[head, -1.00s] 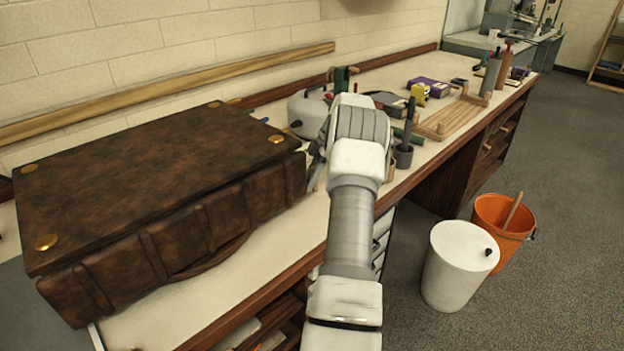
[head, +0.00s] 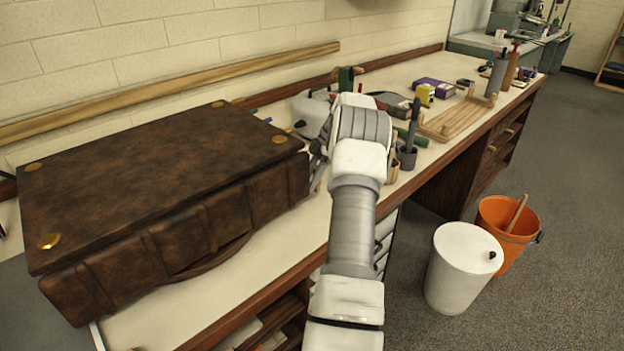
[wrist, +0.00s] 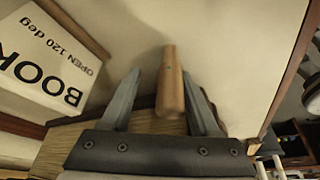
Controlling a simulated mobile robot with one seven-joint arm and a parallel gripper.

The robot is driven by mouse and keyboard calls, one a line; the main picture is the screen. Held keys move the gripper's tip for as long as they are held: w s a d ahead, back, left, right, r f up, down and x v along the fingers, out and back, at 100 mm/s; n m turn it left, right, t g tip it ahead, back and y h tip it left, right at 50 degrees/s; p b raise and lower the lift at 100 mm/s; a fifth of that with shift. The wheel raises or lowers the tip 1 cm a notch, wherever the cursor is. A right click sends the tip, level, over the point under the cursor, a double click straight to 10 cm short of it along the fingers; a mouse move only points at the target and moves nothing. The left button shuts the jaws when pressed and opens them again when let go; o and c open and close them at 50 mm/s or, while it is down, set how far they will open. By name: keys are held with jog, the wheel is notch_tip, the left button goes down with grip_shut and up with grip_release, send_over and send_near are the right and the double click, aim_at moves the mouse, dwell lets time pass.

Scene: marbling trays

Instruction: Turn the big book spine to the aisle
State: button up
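The big book (head: 150,170) is a thick dark brown leather volume with brass corner studs. It lies flat on the bench at the left of the head view. Its long ribbed side, with raised bands like a spine, faces the front edge and the aisle; a curved strip bulges low on that side. My gripper (wrist: 162,72) is at the book's right end, mostly hidden behind my wrist in the head view.
A white block lettered "BOOK, OPEN 120 deg" (wrist: 45,62) shows in the wrist view. A wooden rack (head: 460,118), a dark cup (head: 407,157) and several small tools crowd the bench to the right. A white bin (head: 460,268) and an orange bucket (head: 505,235) stand on the floor.

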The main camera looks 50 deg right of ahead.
jog(key=p+v, duration=0.5)
jog(key=v, duration=1.2)
jog(key=shift+r, duration=0.2)
jog(key=shift+s, duration=0.1)
